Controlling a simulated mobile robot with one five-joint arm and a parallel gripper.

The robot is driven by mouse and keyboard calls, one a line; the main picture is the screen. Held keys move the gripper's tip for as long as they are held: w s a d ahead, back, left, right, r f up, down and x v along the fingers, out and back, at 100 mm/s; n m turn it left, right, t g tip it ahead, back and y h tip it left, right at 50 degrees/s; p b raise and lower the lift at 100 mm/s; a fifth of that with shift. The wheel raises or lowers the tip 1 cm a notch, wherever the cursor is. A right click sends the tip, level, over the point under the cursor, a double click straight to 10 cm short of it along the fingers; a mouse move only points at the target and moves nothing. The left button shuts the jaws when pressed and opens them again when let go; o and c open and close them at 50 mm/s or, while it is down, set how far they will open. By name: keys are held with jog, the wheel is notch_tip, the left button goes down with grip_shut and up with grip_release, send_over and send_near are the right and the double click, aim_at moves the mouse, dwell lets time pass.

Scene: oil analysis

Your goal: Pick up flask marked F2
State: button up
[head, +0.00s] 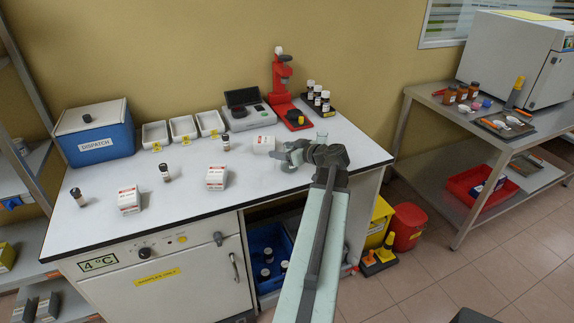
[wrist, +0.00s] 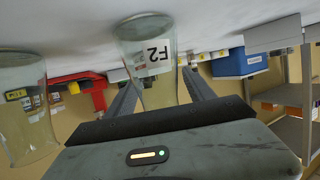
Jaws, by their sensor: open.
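The flask marked F2 (wrist: 148,52) is clear glass with a white label and shows upside down in the wrist view. My gripper (wrist: 158,82) is open, with its two dark fingers to either side of the flask; I cannot tell whether they touch it. A second glass flask (wrist: 24,110) is at the left of the wrist view, outside the fingers. In the head view my gripper (head: 292,154) is low over the right part of the white bench, and the arm hides part of the area around it.
White boxes (head: 216,178) and small dark vials (head: 165,173) stand on the bench to the left. A red device (head: 283,80) and a grey instrument (head: 248,108) stand behind. A blue DISPATCH box (head: 95,133) is at far left.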

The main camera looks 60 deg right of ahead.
grip_shut()
